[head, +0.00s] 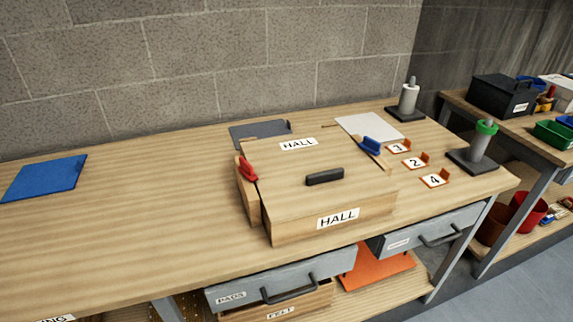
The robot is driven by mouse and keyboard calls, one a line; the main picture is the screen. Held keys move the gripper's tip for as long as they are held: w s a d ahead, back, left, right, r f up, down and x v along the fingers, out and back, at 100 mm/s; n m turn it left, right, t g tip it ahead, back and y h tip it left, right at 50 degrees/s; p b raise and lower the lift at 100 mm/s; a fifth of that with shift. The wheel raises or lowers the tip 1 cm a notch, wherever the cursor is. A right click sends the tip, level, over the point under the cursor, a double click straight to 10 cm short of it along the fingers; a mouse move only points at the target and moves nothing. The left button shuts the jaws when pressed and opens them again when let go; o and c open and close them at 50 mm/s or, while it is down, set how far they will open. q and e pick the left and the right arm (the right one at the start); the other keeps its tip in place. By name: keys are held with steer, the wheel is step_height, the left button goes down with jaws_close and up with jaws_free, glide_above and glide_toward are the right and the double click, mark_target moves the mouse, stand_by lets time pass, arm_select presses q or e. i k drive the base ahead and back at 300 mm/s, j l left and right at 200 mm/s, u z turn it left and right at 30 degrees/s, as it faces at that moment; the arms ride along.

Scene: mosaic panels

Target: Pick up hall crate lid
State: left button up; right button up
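The hall crate lid (285,187) is a pale wooden panel with a black bar handle (324,177) on top and a "HALL" label near its far edge. It lies on the hall crate (290,235), a wooden box with a "HALL" label on its front face. The crate stands on the workbench near its front edge. The inside of the crate is hidden. Neither of my grippers is in view, and nothing is seen touching the lid.
A red clamp-like piece (249,171) is at the crate's left side and a blue one (370,147) at its right. Orange number holders (416,161) and two posts (409,98) stand to the right. A blue mat (44,177) lies far left. The bench between is clear.

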mark_target(300, 174)
steer(key=i+l+u, duration=0.15)
steer(key=l+u, duration=0.3)
steer(key=l, duration=0.15)
steer(key=l+u, duration=0.45)
steer(key=l, duration=0.15)
steer(key=i, duration=0.05)
